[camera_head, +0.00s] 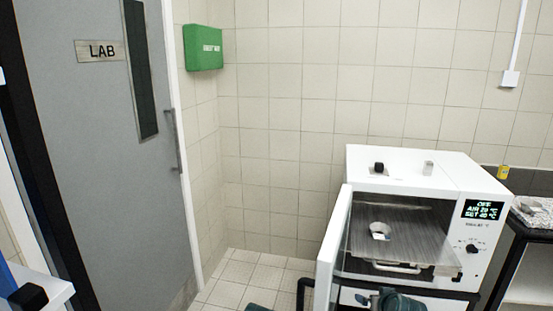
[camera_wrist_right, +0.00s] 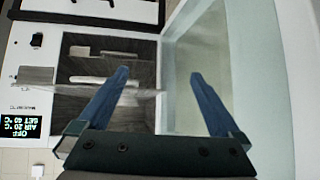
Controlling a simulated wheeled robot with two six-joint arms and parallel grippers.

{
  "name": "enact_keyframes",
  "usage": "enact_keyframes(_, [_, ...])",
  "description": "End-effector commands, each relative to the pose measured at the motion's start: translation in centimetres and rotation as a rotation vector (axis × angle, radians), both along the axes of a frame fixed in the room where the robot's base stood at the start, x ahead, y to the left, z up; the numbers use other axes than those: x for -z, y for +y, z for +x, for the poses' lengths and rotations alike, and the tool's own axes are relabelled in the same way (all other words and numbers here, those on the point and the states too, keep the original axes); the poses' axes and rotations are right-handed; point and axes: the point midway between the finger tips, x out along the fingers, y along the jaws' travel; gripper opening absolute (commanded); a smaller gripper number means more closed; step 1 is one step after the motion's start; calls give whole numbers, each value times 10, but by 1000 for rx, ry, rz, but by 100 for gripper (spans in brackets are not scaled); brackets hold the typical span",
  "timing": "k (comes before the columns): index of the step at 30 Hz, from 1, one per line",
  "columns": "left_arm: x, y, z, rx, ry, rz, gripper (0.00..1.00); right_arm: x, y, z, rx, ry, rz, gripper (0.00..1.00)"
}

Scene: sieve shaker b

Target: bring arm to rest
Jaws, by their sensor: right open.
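My right gripper (camera_wrist_right: 158,82) is open in the right wrist view, its two blue fingers apart with nothing between them. It is in front of the open white oven (camera_wrist_right: 40,15), and the fingers overlap the view of the chamber and the inner side of the door. In the head view, dark teal parts of my arm show at the bottom edge, in front of the oven (camera_head: 465,185). The oven door (camera_head: 334,235) stands open to the left. A small white dish (camera_head: 380,230) sits on the pulled-out metal shelf (camera_head: 410,250). My left gripper is not in view.
A grey lab door (camera_head: 90,170) is at the left, with a green wall box (camera_head: 203,48) beside it. A black-edged bench (camera_head: 530,230) stands right of the oven. Tiled floor (camera_head: 240,275) is clear between door and oven.

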Motion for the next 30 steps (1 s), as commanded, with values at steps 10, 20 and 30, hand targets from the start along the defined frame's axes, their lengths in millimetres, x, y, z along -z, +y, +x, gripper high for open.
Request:
enact_keyframes(10, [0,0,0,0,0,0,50,59,83,-62,-105,456,28,100])
enact_keyframes(20, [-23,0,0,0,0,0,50,53,131,-133,-127,808,-49,100])
enact_keyframes(30, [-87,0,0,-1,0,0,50,-12,199,-168,-293,872,-191,100])
